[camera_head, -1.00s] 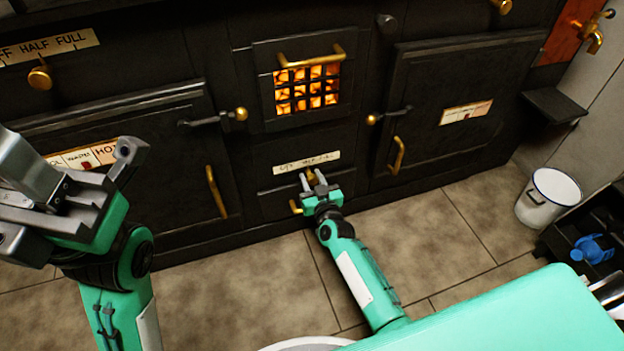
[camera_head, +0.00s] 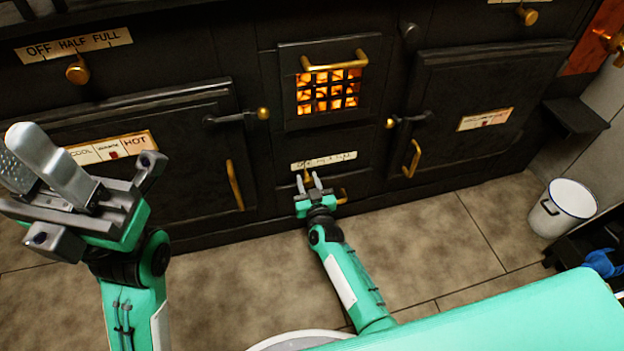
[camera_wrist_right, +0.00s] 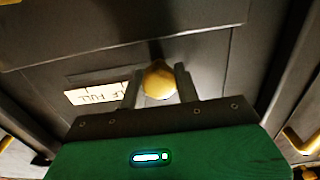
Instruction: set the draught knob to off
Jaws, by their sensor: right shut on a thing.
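The draught knob (camera_wrist_right: 159,80) is a round brass knob, seen between the two fingers of my right gripper (camera_wrist_right: 158,87) in the wrist view. In the head view my right gripper (camera_head: 310,184) is shut on it, low on the stove front. The knob is mostly hidden there, near the left end of a pale label strip (camera_head: 323,161). The wrist view shows part of a label (camera_wrist_right: 95,94) left of the knob, ending in FULL. My left gripper (camera_head: 65,180) is raised at the left, away from the stove; its finger gap is unclear.
The glowing fire grate (camera_head: 328,92) is above the label. Oven doors with brass handles (camera_head: 235,186) (camera_head: 412,158) flank it. Another brass knob (camera_head: 77,70) sits below an OFF HALF FULL plate (camera_head: 75,47). A white bucket (camera_head: 562,208) stands right. Open floor lies before the stove.

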